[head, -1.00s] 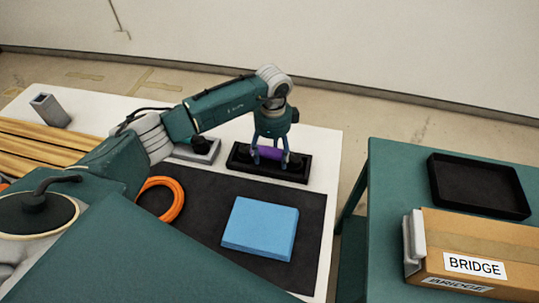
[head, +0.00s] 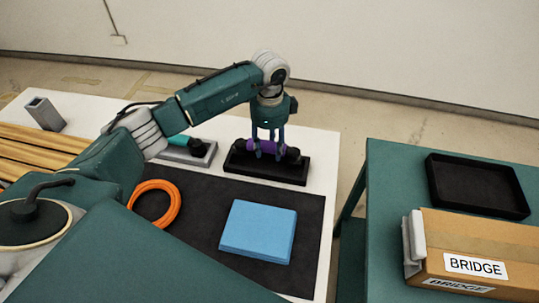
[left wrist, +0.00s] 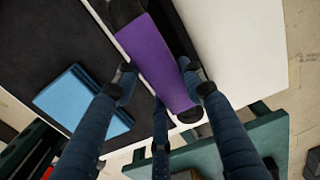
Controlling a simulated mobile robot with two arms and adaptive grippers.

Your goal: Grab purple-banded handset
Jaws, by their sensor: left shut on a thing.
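The purple-banded handset (head: 262,145) has black rounded ends and lies level just over its black cradle (head: 260,172) on the white table. My left gripper (head: 268,152) points down and is shut on the handset at its purple band. In the left wrist view the purple band (left wrist: 158,58) fills the upper middle, with my left gripper's fingers (left wrist: 160,88) around it. A small gap seems to lie between handset and cradle. My right gripper is not in view.
A teal-banded handset (head: 180,140) rests on a grey cradle (head: 193,156) to the left. A blue block (head: 258,231) and an orange ring (head: 154,205) lie on the dark mat (head: 205,190). The green table (head: 400,165) at right holds a black tray (head: 478,186) and a BRIDGE box (head: 480,238).

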